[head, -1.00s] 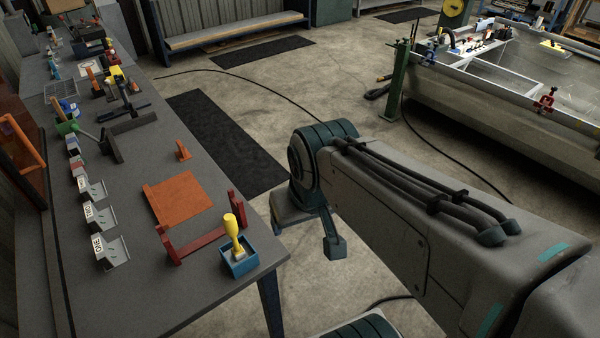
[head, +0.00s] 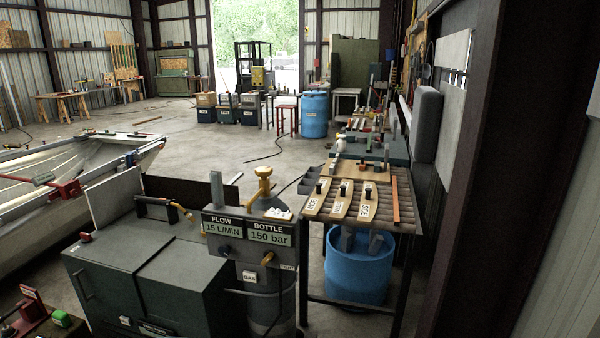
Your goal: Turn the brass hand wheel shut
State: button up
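A small brass fitting (head: 267,258) shows on the front below the panel. How far the wheel is turned cannot be told. My gripper and arm are not in view.
A dark green cabinet (head: 150,270) stands left of the bottle. A slatted table (head: 402,210) with labelled wooden boards stands to its right, with a blue tub (head: 358,270) under it. A dark post (head: 490,170) rises at right. A boat hull (head: 60,185) lies at left.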

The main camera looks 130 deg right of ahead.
aim_at(264, 171)
jog(key=z, duration=4.8)
jog(key=i, duration=0.8)
jog(key=u, duration=0.55)
